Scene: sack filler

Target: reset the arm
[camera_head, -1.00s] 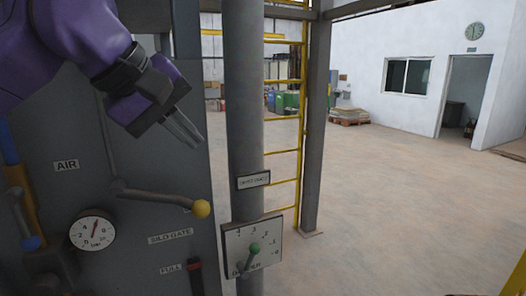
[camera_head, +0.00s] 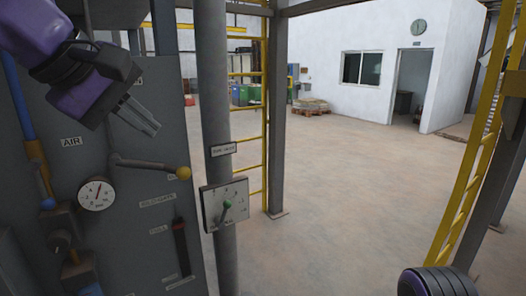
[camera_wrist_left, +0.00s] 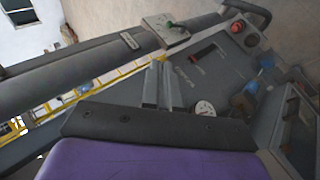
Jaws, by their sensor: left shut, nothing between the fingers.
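My left gripper (camera_head: 155,129) comes in from the upper left on a purple and black arm. Its fingers are shut and empty, pointing down and to the right in front of the grey panel (camera_head: 110,235). They appear above the yellow-knobbed lever (camera_head: 148,165), apart from it in the picture. In the left wrist view the same closed gripper (camera_wrist_left: 162,66) points toward the panel side, with nothing between the fingers. A purple and black part of my right arm (camera_head: 438,282) shows at the bottom right; its gripper is out of view.
The panel carries a round gauge (camera_head: 96,194) and a slot with a dark handle (camera_head: 182,248). A grey post (camera_head: 212,100) bears a plate with a green-knobbed lever (camera_head: 226,207). Yellow ladders stand behind (camera_head: 247,149) and at right (camera_head: 465,190). Open floor (camera_head: 350,180) lies between.

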